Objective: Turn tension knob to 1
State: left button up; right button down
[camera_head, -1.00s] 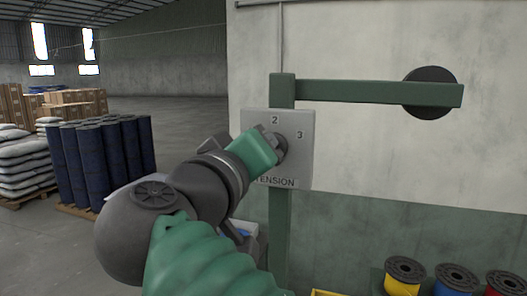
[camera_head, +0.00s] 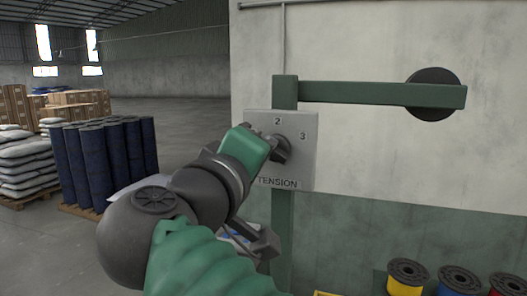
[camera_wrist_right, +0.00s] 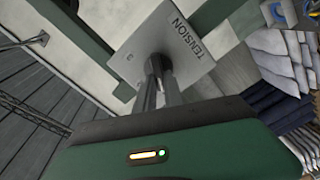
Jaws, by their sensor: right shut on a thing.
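The grey tension panel (camera_head: 300,172) hangs on a green post. It shows the numbers 2 and 3 and the word TENSION; its left part is hidden behind my right arm. The dark knob (camera_head: 284,150) sits in the middle of the panel, partly covered by my right gripper (camera_head: 277,146). In the right wrist view the two fingers (camera_wrist_right: 157,75) are closed on the knob (camera_wrist_right: 160,64), in front of the panel (camera_wrist_right: 178,38). I cannot tell which number the knob points to. My left gripper is not in view.
A green beam (camera_head: 380,93) with a black disc (camera_head: 433,92) extends right from the post. Spools (camera_head: 407,275) in yellow, blue and red stand at the lower right. Blue rolls (camera_head: 105,160) and sacks (camera_head: 25,165) are at the left, beyond open floor.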

jog(key=c, duration=1.5)
grip_release()
jog(key=shift+a, duration=0.1)
jog(key=shift+c, duration=0.2)
jog(key=shift+o, duration=0.5)
jog(key=shift+w+a, duration=0.1)
jog(key=shift+a, duration=0.05)
jog(key=v, duration=1.7)
jog(key=shift+b, duration=0.3)
jog(key=shift+w, duration=0.15)
